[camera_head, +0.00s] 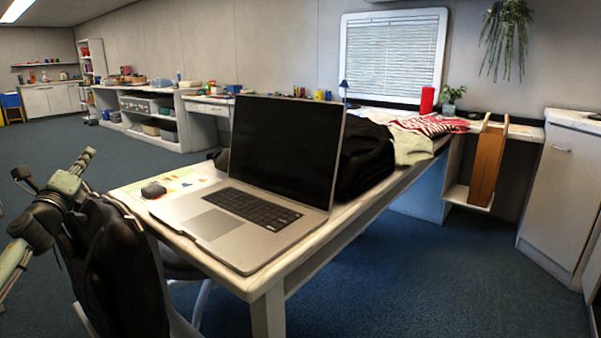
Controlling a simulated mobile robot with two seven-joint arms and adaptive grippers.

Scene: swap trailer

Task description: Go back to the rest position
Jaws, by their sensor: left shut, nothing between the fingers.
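My left gripper (82,161) is at the left edge of the picture, with its fingers pointing up and right. It is shut and holds nothing. It is in the air, left of the near desk (275,282) and just above a dark chair (115,262), apart from the desk top as far as I can tell. My left arm comes in from the lower left. My right gripper is not in view.
An open laptop (215,222) and a dark mouse (153,190) are on the desk. A black bag (365,160) and cloths (410,145) lie behind. Shelves (140,118) line the back wall.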

